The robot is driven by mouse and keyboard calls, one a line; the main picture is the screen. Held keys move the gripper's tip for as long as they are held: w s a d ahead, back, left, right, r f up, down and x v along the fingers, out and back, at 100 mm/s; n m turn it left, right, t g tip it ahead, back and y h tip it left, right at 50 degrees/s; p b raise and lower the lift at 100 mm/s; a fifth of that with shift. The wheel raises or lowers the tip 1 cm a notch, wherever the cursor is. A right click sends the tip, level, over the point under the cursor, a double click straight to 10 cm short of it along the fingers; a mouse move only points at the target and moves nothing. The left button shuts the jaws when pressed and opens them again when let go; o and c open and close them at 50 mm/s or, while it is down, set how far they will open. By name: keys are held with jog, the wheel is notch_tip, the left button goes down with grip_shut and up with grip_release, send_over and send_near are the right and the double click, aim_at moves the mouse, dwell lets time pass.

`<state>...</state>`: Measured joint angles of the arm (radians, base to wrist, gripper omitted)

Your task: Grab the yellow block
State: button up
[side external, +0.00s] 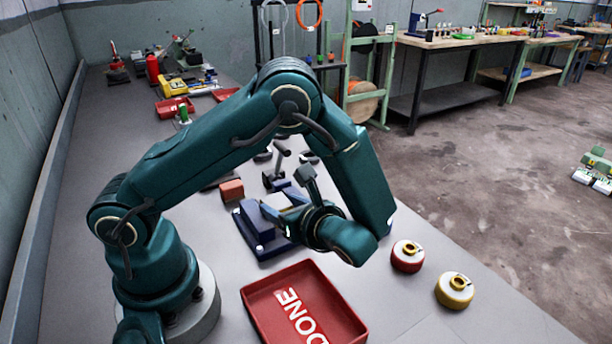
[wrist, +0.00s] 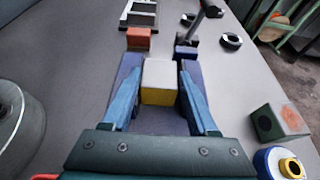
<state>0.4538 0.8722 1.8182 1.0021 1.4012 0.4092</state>
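The yellow block (wrist: 158,95) shows a yellow front face and a pale grey top in the wrist view. It sits on a dark navy fixture (wrist: 163,123), which also shows in the side view (side external: 262,243). My gripper (wrist: 160,78) has its two blue fingers on the left and right of the block. Narrow gaps seem to show between the fingers and the block, so the fingers look open around it.
An orange-red block (side external: 231,190) stands just beyond the fixture. A red tray (side external: 262,291) marked DONE lies in front. A red-sided round part (side external: 407,257) and a yellow-sided one (side external: 454,291) stand to the right. A dark upright post (side external: 279,167) rises behind the fixture.

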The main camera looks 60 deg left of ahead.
grip_shut()
jog(key=shift+r, duration=0.2)
